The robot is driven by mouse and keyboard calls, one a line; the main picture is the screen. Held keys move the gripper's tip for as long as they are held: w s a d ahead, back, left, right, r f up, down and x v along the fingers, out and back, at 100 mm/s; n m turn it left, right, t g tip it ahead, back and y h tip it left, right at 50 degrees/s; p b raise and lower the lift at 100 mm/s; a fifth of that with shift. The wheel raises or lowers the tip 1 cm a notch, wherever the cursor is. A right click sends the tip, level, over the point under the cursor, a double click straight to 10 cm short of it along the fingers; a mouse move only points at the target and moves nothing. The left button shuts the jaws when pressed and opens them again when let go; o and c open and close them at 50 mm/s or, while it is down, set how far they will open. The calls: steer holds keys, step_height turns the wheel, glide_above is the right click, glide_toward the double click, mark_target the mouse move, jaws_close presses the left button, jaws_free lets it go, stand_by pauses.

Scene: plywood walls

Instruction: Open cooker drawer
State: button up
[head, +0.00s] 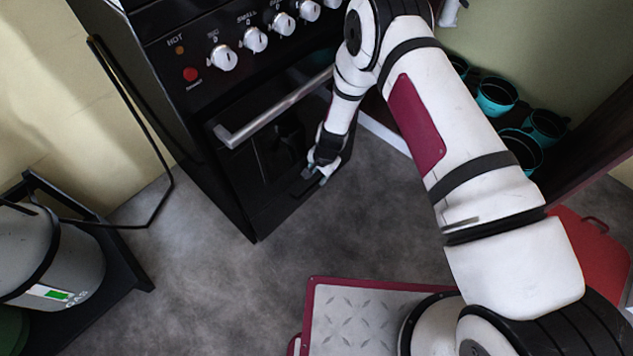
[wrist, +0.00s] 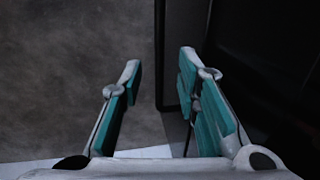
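The black cooker (head: 195,130) stands against the wall in the head view, with a silver oven handle (head: 275,108) across its front. Its drawer front (head: 280,208) is the low dark panel near the floor; I cannot tell whether it stands out at all. My gripper (head: 314,172) is low at the cooker's front, below the oven handle. In the wrist view my gripper (wrist: 160,90) is open, its two teal-padded fingers apart. A dark panel edge (wrist: 172,50) shows beyond them, close to the right finger; contact cannot be told. Nothing is seen held.
A grey gas cylinder (head: 60,260) stands in a black frame at the left. Teal pots (head: 497,97) sit on a shelf at the right, and a red object (head: 595,255) is below them. Grey floor (head: 240,290) is clear before the cooker.

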mark_target(316, 182)
steer(key=shift+w+a+f+b, duration=0.2)
steer(key=shift+f+b, duration=0.15)
steer(key=shift+f, duration=0.75)
steer(key=shift+w+a+f+b, duration=0.15)
steer(key=shift+f+b, duration=0.15)
steer(key=shift+f, duration=0.75)
steer(key=shift+s, duration=0.1)
jaws_close()
